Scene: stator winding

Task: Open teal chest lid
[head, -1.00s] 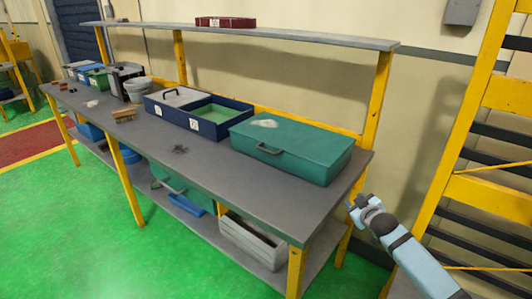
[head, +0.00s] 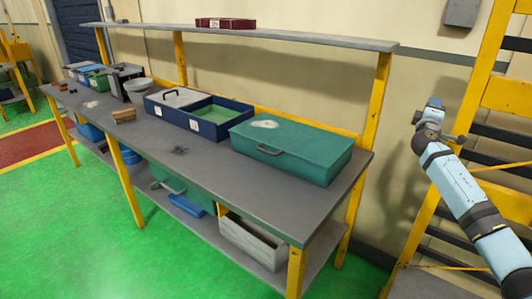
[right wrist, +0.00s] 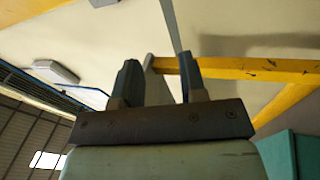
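The teal chest (head: 290,155) sits at the right end of the grey workbench with its lid (head: 310,139) closed. A dark grey handle (head: 268,151) is on its front, and a pale worn patch marks the lid top. My right gripper (head: 434,106) is raised to the right of the chest, clear of it, and small in the head view. In the right wrist view its two dark fingers (right wrist: 160,80) stand apart with nothing between them. A teal surface, likely the chest (right wrist: 292,155), shows at that view's lower right. My left gripper is not in view.
A blue box with compartments (head: 198,117) stands left of the chest. A small dark item (head: 179,150) and a brown block (head: 124,116) lie on the bench (head: 225,175). A yellow post (head: 368,130) and overhead shelf (head: 240,34) rise behind. A yellow rack (head: 500,92) stands right.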

